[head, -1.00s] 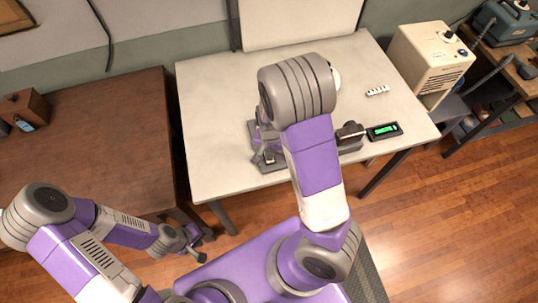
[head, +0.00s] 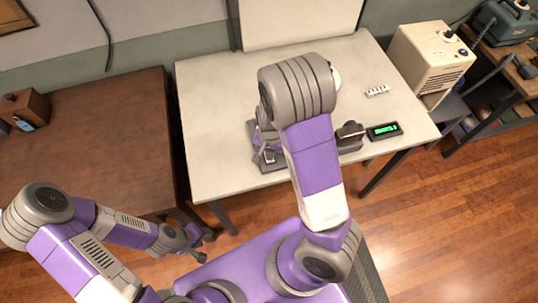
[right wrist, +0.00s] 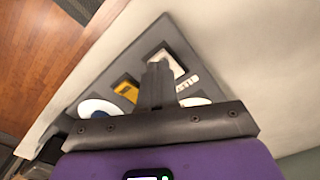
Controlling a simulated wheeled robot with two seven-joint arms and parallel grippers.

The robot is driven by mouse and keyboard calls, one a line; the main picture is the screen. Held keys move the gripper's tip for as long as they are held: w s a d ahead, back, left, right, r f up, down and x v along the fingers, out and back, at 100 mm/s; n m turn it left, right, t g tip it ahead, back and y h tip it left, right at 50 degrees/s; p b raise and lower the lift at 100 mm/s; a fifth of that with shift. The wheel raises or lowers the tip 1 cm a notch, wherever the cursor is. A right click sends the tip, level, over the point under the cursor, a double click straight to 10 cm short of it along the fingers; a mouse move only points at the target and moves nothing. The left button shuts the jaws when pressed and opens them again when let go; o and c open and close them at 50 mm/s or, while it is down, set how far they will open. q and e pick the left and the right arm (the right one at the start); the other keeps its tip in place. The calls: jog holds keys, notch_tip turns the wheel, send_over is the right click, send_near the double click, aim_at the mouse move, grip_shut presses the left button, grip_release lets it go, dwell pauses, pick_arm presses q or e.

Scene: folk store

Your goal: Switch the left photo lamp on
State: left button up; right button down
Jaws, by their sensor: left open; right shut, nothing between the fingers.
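I cannot make out a photo lamp for certain in either view. A small white strip with several dark marks (head: 377,90) lies at the right of the white table (head: 215,120). My right gripper (right wrist: 157,85) is shut and empty over a grey board (right wrist: 205,72). On that board are a yellow item (right wrist: 127,90), a white square (right wrist: 168,62), a round white-and-blue item (right wrist: 97,107) and a small white strip (right wrist: 187,83). In the head view my right arm hides much of the board. My left gripper (head: 198,243) is open, low in front of the tables, away from everything.
A device with a green display (head: 384,131) lies at the table's right front, beside a dark item (head: 350,137). A beige box with a knob (head: 430,60) stands to the right. A brown table (head: 90,130) is on the left. The white table's left part is clear.

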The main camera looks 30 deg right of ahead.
jog(key=shift+f+b, duration=0.6)
jog(key=shift+f, duration=0.2)
jog(key=shift+r, duration=0.15)
notch_tip(320, 180, up, 7)
jog(key=p, duration=0.7)
dwell(0.5)
